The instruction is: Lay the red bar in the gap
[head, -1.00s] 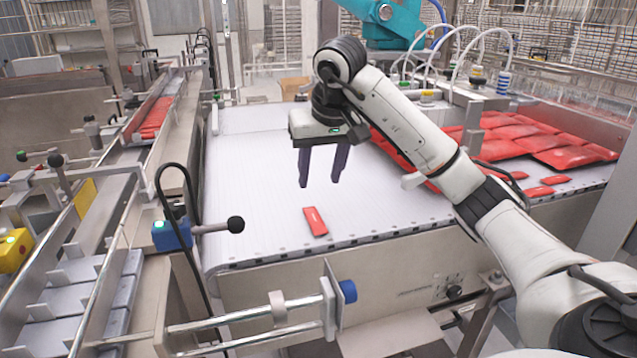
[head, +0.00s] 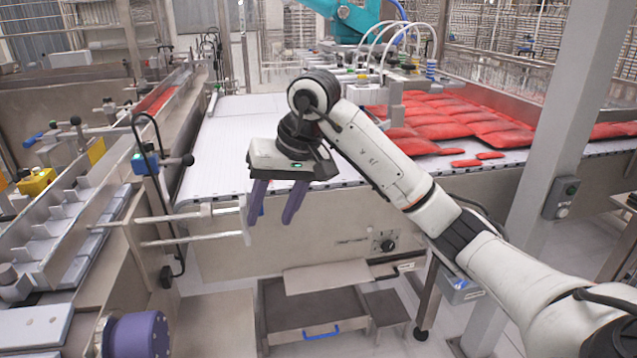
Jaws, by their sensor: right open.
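My right gripper (head: 268,220) is open and empty, fingers pointing down, in front of the white belt's near edge in the picture. No lone red bar shows on the near left part of the belt (head: 222,150); my gripper and arm cover part of that area and may hide it. My left gripper is out of view.
Several large red packs (head: 450,125) cover the belt's right part. A blue clamp with a black knob (head: 145,163) and metal rods (head: 190,238) stand out between lane and belt. A grey post (head: 555,130) rises at right. More red bars (head: 155,100) lie in the far lane.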

